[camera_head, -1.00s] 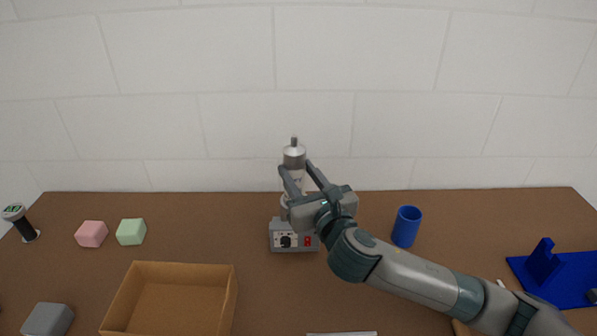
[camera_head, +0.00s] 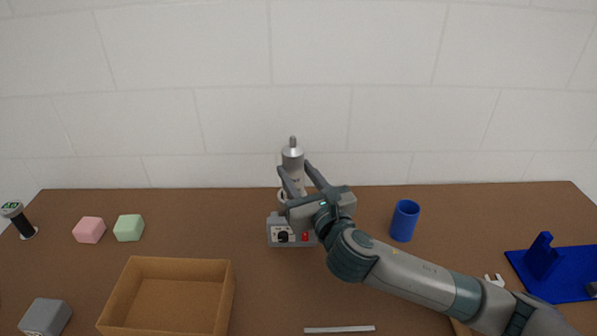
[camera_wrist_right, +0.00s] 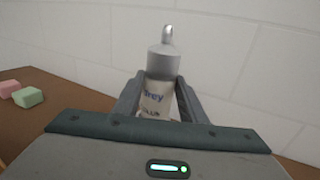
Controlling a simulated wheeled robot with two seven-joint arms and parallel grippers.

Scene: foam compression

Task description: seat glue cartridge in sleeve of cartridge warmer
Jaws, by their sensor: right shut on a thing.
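The glue cartridge (camera_head: 292,158) is a pale cylinder with a grey cap and a nozzle pointing up. It stands upright above the cartridge warmer (camera_head: 283,234), a grey box with a black knob and a red switch. My right gripper (camera_head: 299,172) is shut on the cartridge. The right wrist view shows the cartridge (camera_wrist_right: 158,85) between the two fingers, with lettering on its label. The gripper hides most of the sleeve and the cartridge's lower end, so I cannot tell how deep it sits. My left gripper is not in view.
A blue cup (camera_head: 404,220) stands right of the warmer. An open cardboard box (camera_head: 231,290) is at front left, with pink (camera_head: 89,230) and green (camera_head: 128,228) blocks behind it. A blue stand (camera_head: 546,262) is at far right. A flat grey strip (camera_head: 340,329) lies at the front.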

